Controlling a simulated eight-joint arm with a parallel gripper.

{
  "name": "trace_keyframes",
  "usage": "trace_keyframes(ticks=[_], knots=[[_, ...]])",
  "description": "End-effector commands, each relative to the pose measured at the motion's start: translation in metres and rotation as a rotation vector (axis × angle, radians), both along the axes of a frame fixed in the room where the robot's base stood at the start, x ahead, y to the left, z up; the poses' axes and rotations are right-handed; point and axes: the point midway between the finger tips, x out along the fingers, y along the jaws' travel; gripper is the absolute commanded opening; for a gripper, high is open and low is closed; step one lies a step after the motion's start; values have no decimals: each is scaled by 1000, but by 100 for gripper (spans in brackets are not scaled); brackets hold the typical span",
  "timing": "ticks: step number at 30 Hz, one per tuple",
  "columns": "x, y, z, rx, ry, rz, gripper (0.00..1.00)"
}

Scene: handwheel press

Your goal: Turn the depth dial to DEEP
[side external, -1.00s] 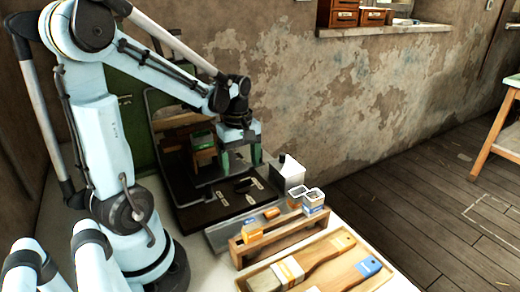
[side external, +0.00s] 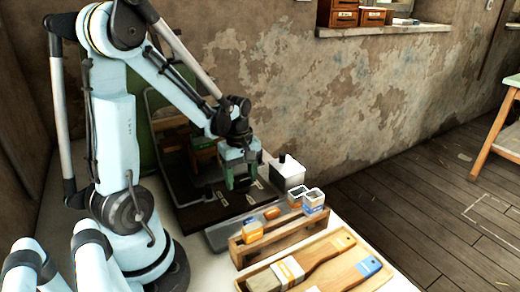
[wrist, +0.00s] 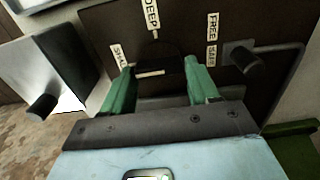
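The depth dial (wrist: 158,66) is a dark round knob with a white stripe on a dark panel (wrist: 185,18), seen in the wrist view. A DEEP label (wrist: 151,14) is above it and a partly hidden label starting "SHA" (wrist: 119,56) is at its left. I cannot tell which label the stripe points at. My gripper (wrist: 160,66) has its green fingertips on either side of the dial, apart, with small gaps showing. In the side view my gripper (side external: 241,183) is low over the dark panel and hides the dial.
A second dark knob (wrist: 246,61) sits right of the dial, near a FREE label (wrist: 212,26). A white box with a black knob (wrist: 44,106) is at left; it also shows in the side view (side external: 287,175). A wooden rack (side external: 280,236) and brush tray (side external: 345,262) stand in front.

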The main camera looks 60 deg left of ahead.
Motion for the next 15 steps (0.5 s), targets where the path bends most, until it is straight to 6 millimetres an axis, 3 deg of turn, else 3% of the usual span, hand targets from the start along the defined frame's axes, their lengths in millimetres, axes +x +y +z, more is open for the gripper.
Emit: trace_keyframes(ticks=[1,6,15], knots=[[0,0,0,0,0,0,52],[0,0,0,0,0,0,26],[0,0,0,0,1,-35,25]])
